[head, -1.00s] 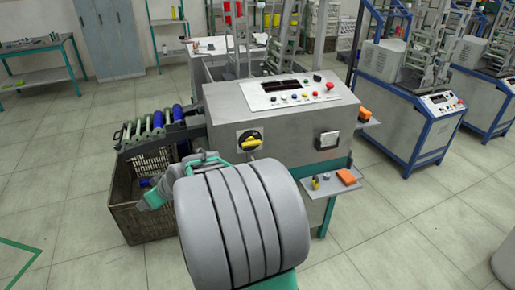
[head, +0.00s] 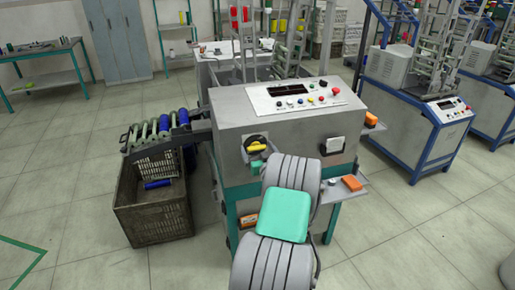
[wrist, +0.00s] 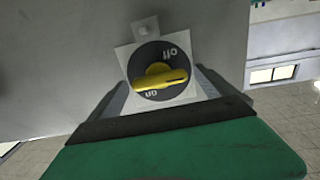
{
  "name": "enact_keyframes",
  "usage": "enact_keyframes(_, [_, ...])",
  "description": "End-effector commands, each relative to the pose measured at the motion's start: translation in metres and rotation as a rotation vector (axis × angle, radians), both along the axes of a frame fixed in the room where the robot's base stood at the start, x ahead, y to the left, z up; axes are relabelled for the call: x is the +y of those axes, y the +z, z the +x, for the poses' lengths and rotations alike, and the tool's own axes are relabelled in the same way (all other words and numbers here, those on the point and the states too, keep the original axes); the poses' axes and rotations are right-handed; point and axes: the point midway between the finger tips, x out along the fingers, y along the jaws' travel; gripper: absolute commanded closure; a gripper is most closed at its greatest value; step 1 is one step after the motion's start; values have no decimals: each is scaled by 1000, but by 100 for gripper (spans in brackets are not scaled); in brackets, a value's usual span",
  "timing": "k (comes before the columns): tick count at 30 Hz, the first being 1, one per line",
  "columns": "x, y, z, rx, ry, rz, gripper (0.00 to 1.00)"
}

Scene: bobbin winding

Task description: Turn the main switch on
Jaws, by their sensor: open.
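The main switch shows in the head view (head: 257,145) on the front face of the grey machine, and close up in the wrist view (wrist: 160,77). It is a dark round dial on a pale square plate, with a yellow handle lying roughly crosswise. In the wrist view "off" is at the dial's upper edge and "on" at its lower edge, upside down. My gripper (wrist: 163,80) is open, its grey fingers on either side of the dial, with the handle between them. Contact with the handle cannot be told. In the head view my arm mostly hides the gripper.
The machine's sloped panel (head: 305,97) carries buttons and a red knob above the switch. A side shelf holds an orange block (head: 352,183). A crate (head: 150,205) stands left under a roller chute (head: 157,132). Open floor lies at the left.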

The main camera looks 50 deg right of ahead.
Motion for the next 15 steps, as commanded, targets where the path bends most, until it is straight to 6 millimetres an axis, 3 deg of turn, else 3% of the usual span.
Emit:
enact_keyframes(6, [-1, 0, 1, 0, 0, 0, 5])
enact_keyframes(15, [-1, 0, 0, 0, 0, 0, 30])
